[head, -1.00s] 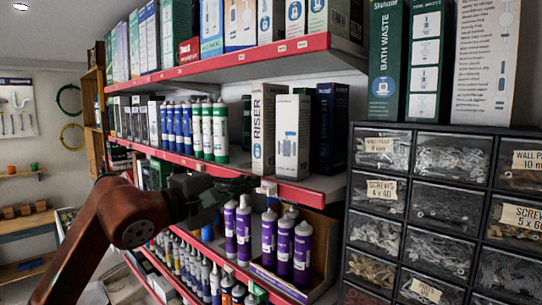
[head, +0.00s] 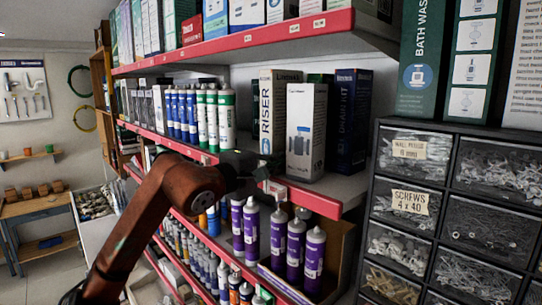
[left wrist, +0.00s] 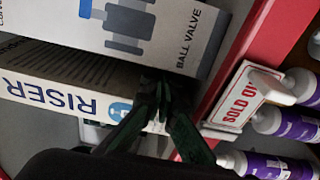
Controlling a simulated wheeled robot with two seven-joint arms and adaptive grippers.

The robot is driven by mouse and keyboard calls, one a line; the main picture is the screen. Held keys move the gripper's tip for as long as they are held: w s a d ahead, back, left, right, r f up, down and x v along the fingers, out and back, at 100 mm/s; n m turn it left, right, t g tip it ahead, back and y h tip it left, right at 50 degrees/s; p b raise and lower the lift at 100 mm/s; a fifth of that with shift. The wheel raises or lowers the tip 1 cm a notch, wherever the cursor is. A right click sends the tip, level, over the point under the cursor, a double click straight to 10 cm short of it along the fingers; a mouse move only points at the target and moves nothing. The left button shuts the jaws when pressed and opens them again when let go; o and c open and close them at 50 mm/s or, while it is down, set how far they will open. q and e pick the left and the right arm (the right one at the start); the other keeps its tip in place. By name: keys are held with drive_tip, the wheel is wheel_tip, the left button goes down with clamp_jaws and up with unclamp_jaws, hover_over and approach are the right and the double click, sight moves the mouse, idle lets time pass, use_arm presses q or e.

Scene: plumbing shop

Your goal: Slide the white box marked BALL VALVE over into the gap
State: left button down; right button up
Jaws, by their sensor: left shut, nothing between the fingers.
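The white box marked BALL VALVE (head: 306,130) stands upright at the front of the middle shelf. It fills the top of the left wrist view (left wrist: 150,25), where its lettering reads. The RISER box (head: 266,112) stands just left of it, and a dark blue drain kit box (head: 352,120) stands to its right, slightly apart. My left gripper (head: 262,170) is shut and empty at the shelf's front edge, low before the RISER box. In the left wrist view its fingertips (left wrist: 160,90) are close to the lower edge of the white box; I cannot tell if they touch.
A SOLD OUT tag (left wrist: 240,97) hangs on the red shelf edge (head: 325,198) beside my gripper. Purple tubes (head: 278,235) stand on the shelf below. Green tubes (head: 226,118) stand left of the RISER box. A drawer cabinet (head: 450,210) is at right. Shelf right of the dark blue box looks bare.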

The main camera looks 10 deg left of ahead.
sight(306, 165)
use_arm(q)
drive_tip(key=shift+w+d, duration=0.45)
drive_tip(key=shift+w, duration=0.15)
drive_tip(key=shift+s+d, duration=0.1)
drive_tip(key=s+d+b, duration=0.3)
drive_tip(key=s+d, duration=0.2)
drive_tip(key=shift+s+d, duration=0.35)
drive_tip(key=shift+w+a, duration=0.1)
drive_tip(key=shift+a, duration=0.1)
use_arm(e)
drive_tip(key=w+f, duration=0.1)
drive_tip(key=f, duration=0.1)
drive_tip(key=shift+w+f, duration=0.35)
drive_tip(key=shift+w, duration=0.05)
